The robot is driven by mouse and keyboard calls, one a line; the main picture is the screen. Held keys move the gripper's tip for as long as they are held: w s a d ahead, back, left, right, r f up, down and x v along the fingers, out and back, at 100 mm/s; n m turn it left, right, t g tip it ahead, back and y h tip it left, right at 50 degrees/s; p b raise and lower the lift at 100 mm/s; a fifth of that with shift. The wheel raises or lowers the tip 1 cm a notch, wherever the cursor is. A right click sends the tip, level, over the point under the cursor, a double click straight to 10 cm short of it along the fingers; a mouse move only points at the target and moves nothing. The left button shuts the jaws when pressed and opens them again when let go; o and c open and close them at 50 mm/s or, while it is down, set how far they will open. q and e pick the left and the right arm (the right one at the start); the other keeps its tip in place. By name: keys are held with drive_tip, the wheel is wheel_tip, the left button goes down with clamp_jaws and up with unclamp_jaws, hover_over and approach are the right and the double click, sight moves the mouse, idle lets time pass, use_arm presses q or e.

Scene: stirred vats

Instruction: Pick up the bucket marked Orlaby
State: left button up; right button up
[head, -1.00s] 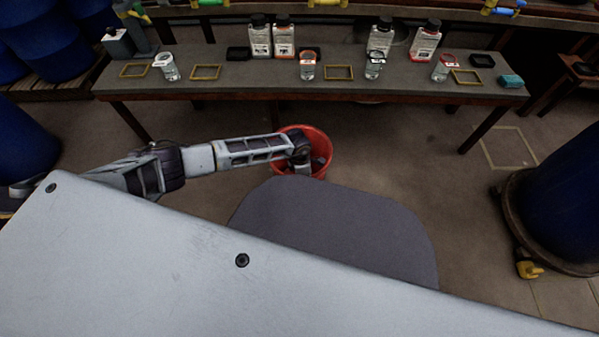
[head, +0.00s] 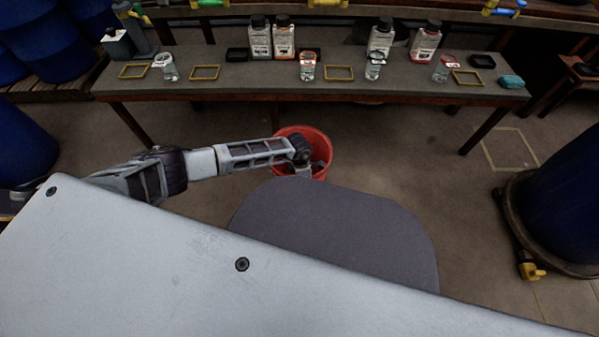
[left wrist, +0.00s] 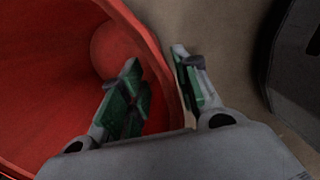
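A red bucket (head: 325,152) stands on the floor in front of the bench in the head view. Its red wall fills the left of the left wrist view (left wrist: 45,70). No name on it is readable. My left gripper (left wrist: 156,57) is open at the bucket's rim, one green-padded finger on the inner side and the other on the outer side, with the rim between them. In the head view the left wrist hangs over the bucket and mostly hides the fingers. My right gripper is in neither view.
A long bench (head: 220,88) behind the bucket holds bottles, glass beakers and yellow frames. A blue barrel (head: 565,205) on a wheeled base stands at the right. Open floor lies between the bucket and that barrel.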

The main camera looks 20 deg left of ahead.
use_arm(q)
drive_tip(key=shift+f, duration=0.2)
idle(0.4)
drive_tip(key=shift+c, duration=0.4)
clamp_jaws()
